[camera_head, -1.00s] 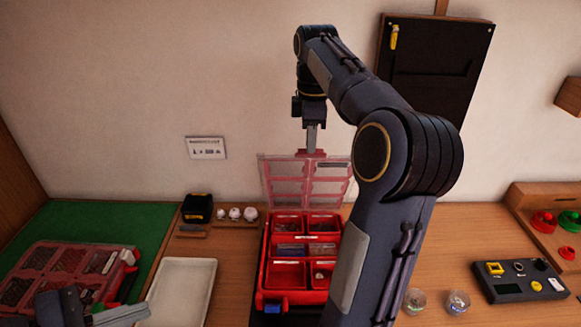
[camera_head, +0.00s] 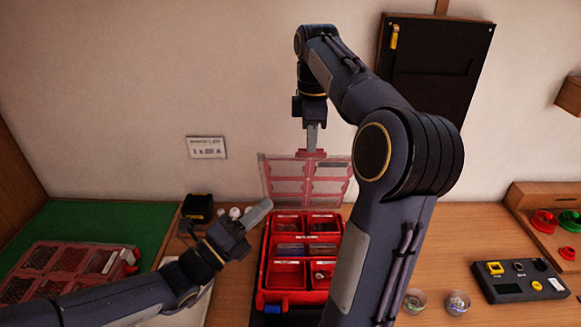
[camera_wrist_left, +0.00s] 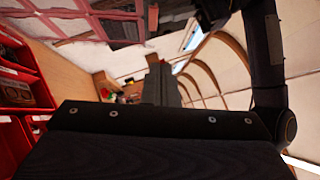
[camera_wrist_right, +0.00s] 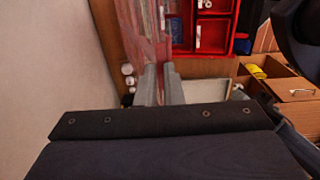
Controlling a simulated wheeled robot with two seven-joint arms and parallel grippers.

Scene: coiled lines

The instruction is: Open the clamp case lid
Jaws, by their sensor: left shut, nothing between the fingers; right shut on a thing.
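The red clamp case (camera_head: 262,262) stands on the table with its compartments showing. Its clear, red-ribbed lid (camera_head: 283,186) stands upright at the back, near the wall. My right gripper (camera_head: 312,146) is shut on the lid's top edge from above; in the right wrist view its fingers (camera_wrist_right: 166,84) meet at the red edge of the lid. My left gripper (camera_head: 263,208) is shut and empty, pointing up and right beside the case's left side, near the lid's lower left. In the left wrist view the case (camera_wrist_left: 12,125) and lid (camera_wrist_left: 75,27) show at the left.
A second red-lidded case (camera_head: 60,262) lies on the green mat (camera_head: 100,222). A black box (camera_head: 197,207) and small white items stand left of the case. The white tray (camera_head: 200,307) is partly hidden by my left arm. Two clear cups and a black organiser (camera_head: 518,282) sit at right.

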